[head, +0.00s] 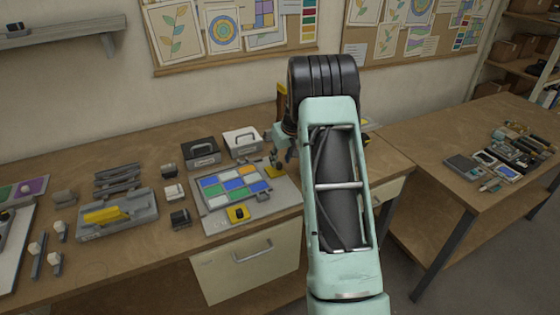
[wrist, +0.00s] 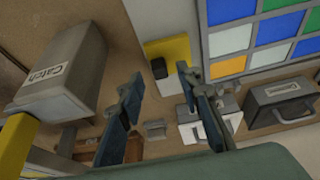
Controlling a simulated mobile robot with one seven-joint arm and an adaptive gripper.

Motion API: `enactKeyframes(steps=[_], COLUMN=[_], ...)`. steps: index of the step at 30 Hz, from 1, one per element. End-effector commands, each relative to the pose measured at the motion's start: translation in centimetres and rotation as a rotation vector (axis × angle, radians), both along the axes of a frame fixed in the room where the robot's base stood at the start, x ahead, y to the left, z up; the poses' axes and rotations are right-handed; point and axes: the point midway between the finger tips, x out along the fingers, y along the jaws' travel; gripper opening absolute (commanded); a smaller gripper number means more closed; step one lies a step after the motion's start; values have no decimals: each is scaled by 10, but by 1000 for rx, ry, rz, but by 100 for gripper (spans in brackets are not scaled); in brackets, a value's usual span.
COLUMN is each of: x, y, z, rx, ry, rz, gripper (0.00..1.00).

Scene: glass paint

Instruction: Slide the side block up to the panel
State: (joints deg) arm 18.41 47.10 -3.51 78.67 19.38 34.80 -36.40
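The panel (head: 235,186) is a grid of blue, green, white and orange panes on a grey base board (head: 215,224). It fills the upper right of the wrist view (wrist: 262,30). The side block (head: 274,173) is yellow, at the panel's right in the head view. In the wrist view the yellow block (wrist: 178,50) with its dark knob (wrist: 159,68) lies left of the panel; the exact gap is unclear. My gripper (head: 280,158) is above this block. In the wrist view its fingers (wrist: 160,82) are apart, with the knob between them in the picture; no contact is clear.
A black box (head: 201,151) and a white box (head: 243,141) stand behind. A grey part marked "Catch" (wrist: 65,75) is close by. A grey tray with a yellow tool (head: 117,217) is left.

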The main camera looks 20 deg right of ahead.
Motion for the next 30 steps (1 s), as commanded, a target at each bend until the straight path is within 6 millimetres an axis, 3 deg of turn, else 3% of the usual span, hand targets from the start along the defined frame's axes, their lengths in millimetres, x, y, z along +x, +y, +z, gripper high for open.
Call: enactKeyframes(steps=[6,17,26,30], x=[8,11,10,10], y=[0,1,0,1], z=[-20,-25,-25,-24], rx=[0,0,0,0], ry=[1,-1,-1,0], rz=[0,-1,-1,-1], gripper=[32,32,2,0])
